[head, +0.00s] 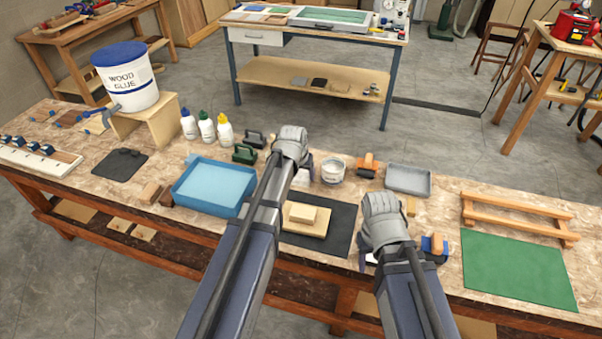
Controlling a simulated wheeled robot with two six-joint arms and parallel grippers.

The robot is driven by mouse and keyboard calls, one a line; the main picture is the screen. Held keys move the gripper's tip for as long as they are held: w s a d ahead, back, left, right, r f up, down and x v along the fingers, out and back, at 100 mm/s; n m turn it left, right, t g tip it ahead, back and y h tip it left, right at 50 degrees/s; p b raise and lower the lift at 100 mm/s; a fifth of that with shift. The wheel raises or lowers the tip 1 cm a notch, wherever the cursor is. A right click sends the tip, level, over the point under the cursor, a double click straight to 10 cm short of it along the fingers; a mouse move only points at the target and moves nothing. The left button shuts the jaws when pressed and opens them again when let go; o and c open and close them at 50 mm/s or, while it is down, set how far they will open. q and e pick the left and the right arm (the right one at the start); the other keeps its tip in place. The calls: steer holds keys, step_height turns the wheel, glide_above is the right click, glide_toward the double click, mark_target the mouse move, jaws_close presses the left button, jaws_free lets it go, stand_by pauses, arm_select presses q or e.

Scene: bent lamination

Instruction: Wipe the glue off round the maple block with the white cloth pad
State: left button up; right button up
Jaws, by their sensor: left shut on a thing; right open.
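The pale maple block (302,214) sits on a wider, thin light board (311,229), which lies on a dark mat (343,240) on the workbench. My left gripper (299,171) is beyond the block and above the bench, shut on a small whitish thing (302,179) that looks like the white cloth pad; its fingers are mostly hidden by the wrist. My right gripper (370,258) is open, low over the bench at the right edge of the mat, with its fingertips partly hidden. Glue round the block is too small to make out.
A blue tray (213,187) stands left of the mat. A white tub (333,171), an orange-handled tool (369,166) and a grey tray (408,180) stand behind. A blue-and-orange tool (436,245) lies beside my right wrist. A green mat (517,268) and wooden rack (518,216) are at right.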

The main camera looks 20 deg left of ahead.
arm_select(q)
steer(key=f+b, duration=0.2)
steer(key=f, duration=0.1)
steer(key=s+f+b, duration=0.1)
steer(key=f+b, duration=0.1)
steer(key=b, duration=0.1)
steer(key=s+f+b, duration=0.1)
steer(key=f+b, duration=0.2)
steer(key=shift+f, duration=0.35)
steer(key=d, duration=0.4)
steer(key=shift+d+r, duration=0.25)
steer(key=shift+d, duration=0.1)
steer(key=shift+a, duration=2.35)
steer(key=shift+f, duration=0.3)
steer(key=shift+d, duration=0.1)
steer(key=shift+d+r, duration=0.1)
steer(key=shift+d, duration=0.65)
steer(key=shift+d, duration=0.1)
